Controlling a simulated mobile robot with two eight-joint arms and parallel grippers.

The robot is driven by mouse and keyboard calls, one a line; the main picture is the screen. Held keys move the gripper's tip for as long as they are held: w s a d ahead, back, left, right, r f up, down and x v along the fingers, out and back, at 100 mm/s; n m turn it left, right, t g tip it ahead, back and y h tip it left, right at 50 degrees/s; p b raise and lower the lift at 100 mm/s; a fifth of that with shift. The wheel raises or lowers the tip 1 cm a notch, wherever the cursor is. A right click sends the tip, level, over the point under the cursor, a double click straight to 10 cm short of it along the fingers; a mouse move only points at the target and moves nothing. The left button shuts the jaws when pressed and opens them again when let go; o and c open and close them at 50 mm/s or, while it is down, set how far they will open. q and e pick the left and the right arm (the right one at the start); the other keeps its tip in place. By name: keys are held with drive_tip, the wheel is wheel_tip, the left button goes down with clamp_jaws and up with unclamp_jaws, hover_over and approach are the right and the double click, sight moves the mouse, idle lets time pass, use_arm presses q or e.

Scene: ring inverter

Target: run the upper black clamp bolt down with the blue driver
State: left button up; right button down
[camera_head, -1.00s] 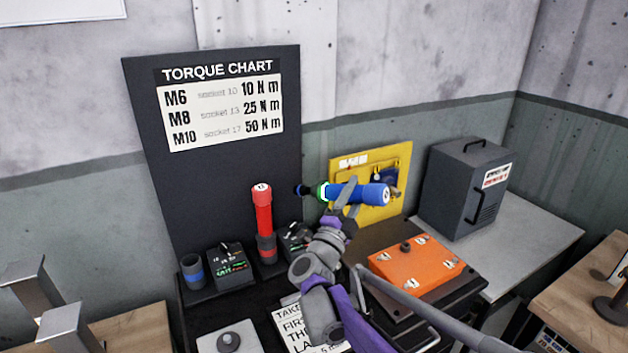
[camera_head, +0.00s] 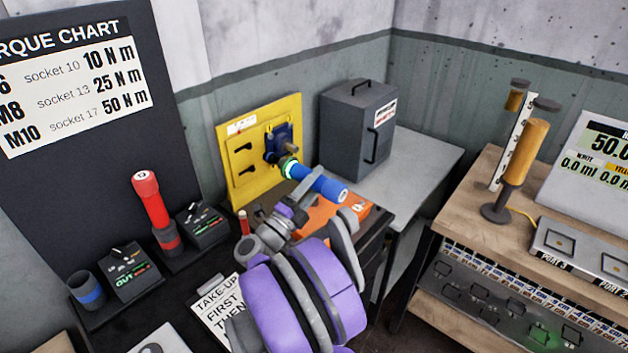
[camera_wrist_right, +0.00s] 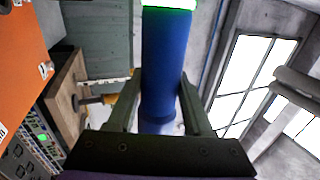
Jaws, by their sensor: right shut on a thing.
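The blue driver (camera_head: 326,187) is in my right gripper (camera_head: 298,190), whose fingers are shut around its body. In the right wrist view, the blue driver (camera_wrist_right: 165,60) stands between the two fingers, with a glowing green ring at its upper end. In the head view its green-ringed end points up-left toward a dark blue fixture on the yellow panel (camera_head: 236,197). Dark bolt-like shapes (camera_head: 243,147) show on the panel; I cannot tell which is the upper clamp bolt. Whether the driver's tip touches anything is unclear. My left gripper is not in view.
A red driver (camera_head: 149,198) stands upright in its holder, left of my right arm. An empty blue-banded holder (camera_head: 87,291) is farther left. An orange box (camera_head: 325,218) lies partly behind my arm. A grey cabinet (camera_head: 350,130) stands on the table right of the panel.

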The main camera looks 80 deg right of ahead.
sight(304, 176)
drive_tip(key=shift+w, duration=0.1)
drive_tip(key=shift+w+d, duration=0.45)
drive_tip(key=shift+w, duration=0.5)
drive_tip(key=shift+w+d, duration=0.45)
drive_tip(key=shift+w, duration=0.45)
drive_tip(key=shift+w+d, duration=0.45)
drive_tip(key=shift+w, duration=0.5)
drive_tip(key=shift+w+d+r, duration=0.1)
drive_tip(key=shift+w+d, duration=0.15)
drive_tip(key=shift+w, duration=0.3)
drive_tip(key=shift+w+d, duration=0.25)
drive_tip(key=shift+w, duration=0.3)
idle(1.1)
drive_tip(key=shift+b, duration=0.3)
drive_tip(key=shift+s+a, duration=0.35)
drive_tip(key=shift+s, duration=0.4)
drive_tip(key=shift+s+a, duration=0.4)
drive_tip(key=shift+s, duration=0.4)
drive_tip(key=shift+s+a, duration=0.35)
drive_tip(key=shift+s, duration=0.4)
